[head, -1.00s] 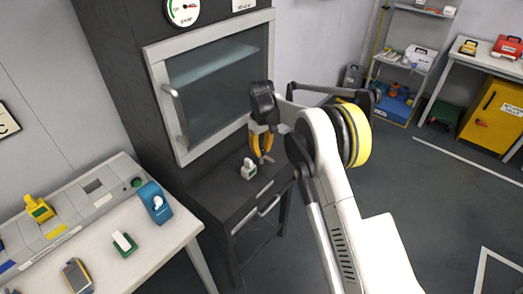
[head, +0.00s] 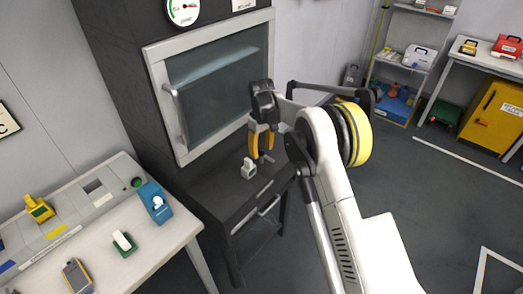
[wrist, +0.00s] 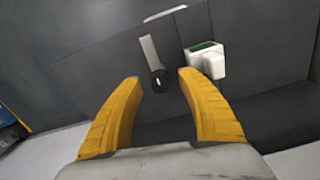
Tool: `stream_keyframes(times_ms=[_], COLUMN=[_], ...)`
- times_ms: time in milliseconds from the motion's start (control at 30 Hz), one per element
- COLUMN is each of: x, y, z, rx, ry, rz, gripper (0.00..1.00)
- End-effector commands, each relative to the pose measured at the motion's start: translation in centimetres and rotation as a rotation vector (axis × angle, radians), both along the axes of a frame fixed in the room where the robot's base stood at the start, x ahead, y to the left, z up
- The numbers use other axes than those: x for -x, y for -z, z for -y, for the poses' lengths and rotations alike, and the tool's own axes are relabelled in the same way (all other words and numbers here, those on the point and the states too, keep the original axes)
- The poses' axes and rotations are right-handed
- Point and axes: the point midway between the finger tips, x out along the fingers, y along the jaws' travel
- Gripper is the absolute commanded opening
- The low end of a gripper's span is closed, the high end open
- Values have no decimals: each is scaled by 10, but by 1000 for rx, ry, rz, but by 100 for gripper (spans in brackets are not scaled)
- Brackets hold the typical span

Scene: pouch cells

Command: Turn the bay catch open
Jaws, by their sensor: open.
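The bay catch (wrist: 149,52) shows in the wrist view as a pale grey lever with a round black pivot (wrist: 159,81) on a dark panel. The lever points up and slightly left from the pivot. My gripper (wrist: 159,79) has two yellow fingers, spread apart and empty. The pivot appears between the fingertips and the lever beyond them; I cannot tell whether they touch. In the head view my gripper (head: 261,154) points down in front of the dark cabinet, and its fingers hide most of the catch.
A small white-and-green device (head: 248,169) sits on the dark ledge, close beside my fingers; it also shows in the wrist view (wrist: 207,62). The glass-fronted cabinet (head: 160,75) stands behind. A white table (head: 165,245) with several devices is at left. Open floor lies right.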

Motion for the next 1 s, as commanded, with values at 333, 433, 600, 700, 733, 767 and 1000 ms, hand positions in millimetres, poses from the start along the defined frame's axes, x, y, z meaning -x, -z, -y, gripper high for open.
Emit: stream_keyframes(times_ms=[333,433,600,700,733,767,1000], x=[0,0,0,0,0,0,0], y=[-68,-88,-110,-116,-116,-117,-117], z=[0,0,0,0,0,0,0], rx=[0,0,0,0,0,0,0], ry=[0,0,0,0,0,0,0], rz=[0,0,0,0,0,0,0], gripper=[46,46,46,46,46,46,46])
